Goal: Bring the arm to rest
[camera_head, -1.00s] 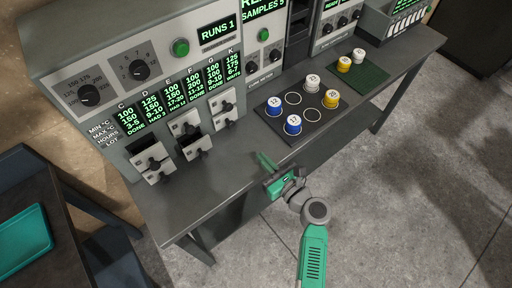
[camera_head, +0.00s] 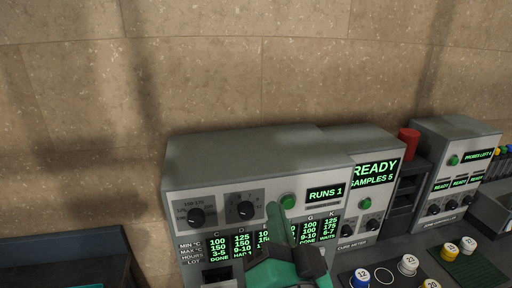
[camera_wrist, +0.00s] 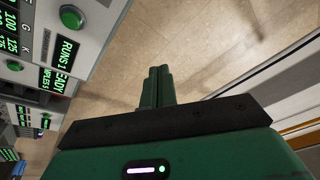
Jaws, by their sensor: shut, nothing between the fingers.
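My gripper (camera_head: 281,222) is green and shows at the bottom middle of the head view, in front of the grey press panel. Its fingers point upward in the picture and cover part of the green readouts. In the wrist view the two green fingers of my gripper (camera_wrist: 158,86) lie side by side, shut, with nothing between them. They point toward the bare tan wall (camera_wrist: 200,40).
The grey press cabinet (camera_head: 250,155) has dials, a green button (camera_head: 288,202) and readouts close to my gripper. A cure meter display (camera_head: 375,172) stands to its right. Numbered white, blue and yellow pucks sit on the bench at lower right. A red cylinder (camera_head: 408,141) stands behind.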

